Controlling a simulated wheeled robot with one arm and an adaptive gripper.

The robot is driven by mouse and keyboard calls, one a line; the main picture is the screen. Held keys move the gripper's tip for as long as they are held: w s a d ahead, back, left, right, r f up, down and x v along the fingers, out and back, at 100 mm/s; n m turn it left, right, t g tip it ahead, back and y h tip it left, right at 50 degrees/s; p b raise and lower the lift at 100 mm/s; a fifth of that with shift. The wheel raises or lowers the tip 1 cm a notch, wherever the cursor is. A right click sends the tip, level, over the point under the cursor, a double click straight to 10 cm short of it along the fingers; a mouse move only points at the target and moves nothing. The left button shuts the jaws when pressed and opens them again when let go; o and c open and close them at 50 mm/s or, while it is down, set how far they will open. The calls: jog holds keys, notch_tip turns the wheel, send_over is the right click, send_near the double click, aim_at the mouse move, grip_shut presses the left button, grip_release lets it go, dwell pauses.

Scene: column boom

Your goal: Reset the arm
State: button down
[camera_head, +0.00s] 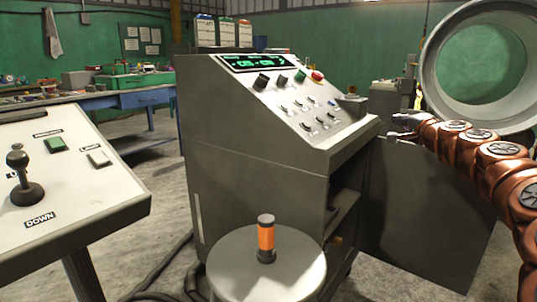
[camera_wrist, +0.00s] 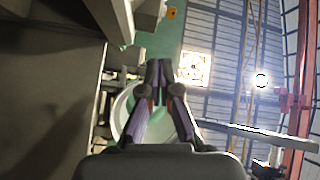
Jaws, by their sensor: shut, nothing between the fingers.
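My gripper (camera_head: 403,128) is at the right in the head view, at the end of my copper-coloured arm, close to the right side of the grey control console (camera_head: 250,160). In the wrist view my gripper (camera_wrist: 160,68) has its two fingertips together, with nothing between them. The wrist view looks past the fingers to a pale ring (camera_wrist: 125,108), a green wall and the ceiling lights. Whether the gripper touches the console cannot be told.
A round stool (camera_head: 235,285) bearing an orange and black cylinder (camera_head: 266,240) stands in front. A white panel with a joystick (camera_head: 22,180) is at left. A blue workbench (camera_head: 130,100) and a large metal ring (camera_head: 432,75) stand behind. Bare floor shows at left and right.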

jog(key=s+a+r+n+g+y+p, duration=0.2)
jog(key=s+a+r+n+p, duration=0.15)
jog(key=a, duration=0.55)
jog(key=s+a+r+n+g+y+p, duration=0.25)
jog(key=s+a+p, duration=0.2)
jog(key=a, duration=0.35)
jog(key=s+a+r+n+g+y+p, duration=0.2)
jog(key=s+a+r+n+p, duration=0.15)
jog(key=a, duration=0.55)
jog(key=s+a+n+g+p, duration=0.35)
jog(key=s+a+p, duration=0.25)
jog(key=s, duration=0.4)
jog(key=s+d+f+n+g+h+p, duration=0.1)
jog(key=s+f+g+h+p, duration=0.15)
jog(key=s+p, duration=0.4)
jog(key=s+f+g+h+p, duration=0.2)
jog(key=s+g+p, duration=0.1)
jog(key=s, duration=0.7)
jog(key=s+d+g+h+p, duration=0.2)
jog(key=s+d+p, duration=0.2)
jog(key=s, duration=0.5)
jog(key=s+d+f+g+h+p, duration=0.1)
jog(key=s+d+p, duration=0.3)
jog(key=s, duration=0.5)
jog(key=shift+s+d+g+h, duration=0.4)
jog(key=shift+d+g, duration=0.25)
jog(key=shift+d, duration=0.3)
jog(key=shift+d, duration=0.1)
